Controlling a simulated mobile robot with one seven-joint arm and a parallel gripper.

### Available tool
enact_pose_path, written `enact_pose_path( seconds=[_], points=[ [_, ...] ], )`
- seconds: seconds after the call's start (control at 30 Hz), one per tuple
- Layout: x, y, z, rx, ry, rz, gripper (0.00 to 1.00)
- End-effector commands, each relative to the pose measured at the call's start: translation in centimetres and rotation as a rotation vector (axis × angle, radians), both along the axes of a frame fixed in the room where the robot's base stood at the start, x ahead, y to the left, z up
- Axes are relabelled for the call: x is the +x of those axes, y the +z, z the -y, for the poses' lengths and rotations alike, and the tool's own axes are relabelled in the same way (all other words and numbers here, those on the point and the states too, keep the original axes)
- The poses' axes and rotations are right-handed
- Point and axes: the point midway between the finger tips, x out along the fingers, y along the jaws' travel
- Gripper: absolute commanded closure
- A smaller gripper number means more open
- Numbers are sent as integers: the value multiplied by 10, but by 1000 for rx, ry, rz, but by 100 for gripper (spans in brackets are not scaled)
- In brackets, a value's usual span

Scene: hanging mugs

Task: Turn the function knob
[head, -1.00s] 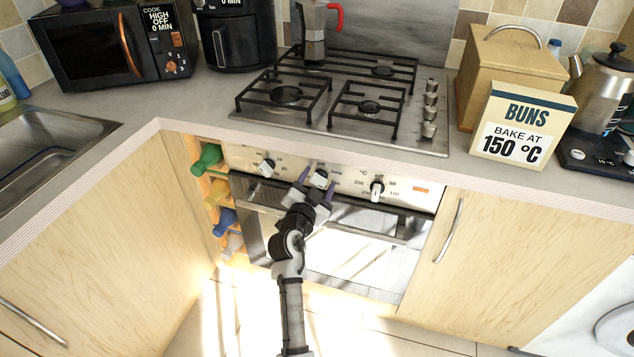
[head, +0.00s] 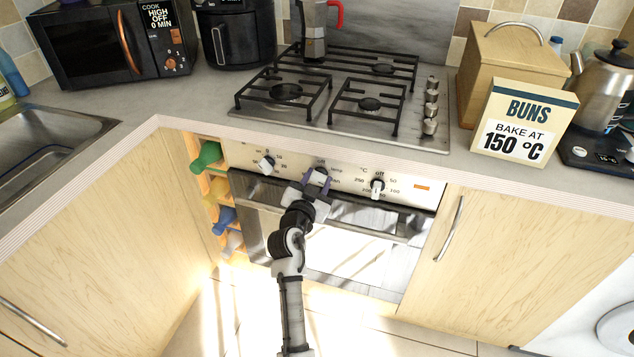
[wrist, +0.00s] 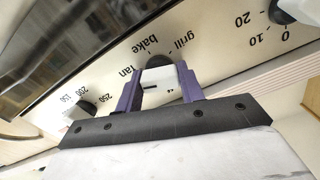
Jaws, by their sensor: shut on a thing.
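The function knob (head: 319,177) is the middle white knob on the oven's front panel. In the wrist view the knob (wrist: 158,80) sits between the two purple fingers, with a short dark line on its face. The words grill, bake and fan are printed around its far side. My gripper (head: 317,180) is shut on the knob from the front. In the wrist view my gripper (wrist: 161,90) has one finger on each side of it. Part of the knob and the print below it are hidden by the fingers in the head view.
A timer knob (head: 266,165) is to the left and a temperature knob (head: 378,189) to the right, both clear of my fingers. The oven door handle (head: 335,224) runs below. The worktop edge (head: 330,158) juts above the panel. A buns box (head: 523,115) reads 150 °C.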

Motion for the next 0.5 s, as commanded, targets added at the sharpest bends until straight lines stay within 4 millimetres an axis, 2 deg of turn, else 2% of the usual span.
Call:
enact_pose_path(
  seconds=[0.5],
  points=[
    [0, 0, 1, -464, -2, -151, 85]
  ],
)
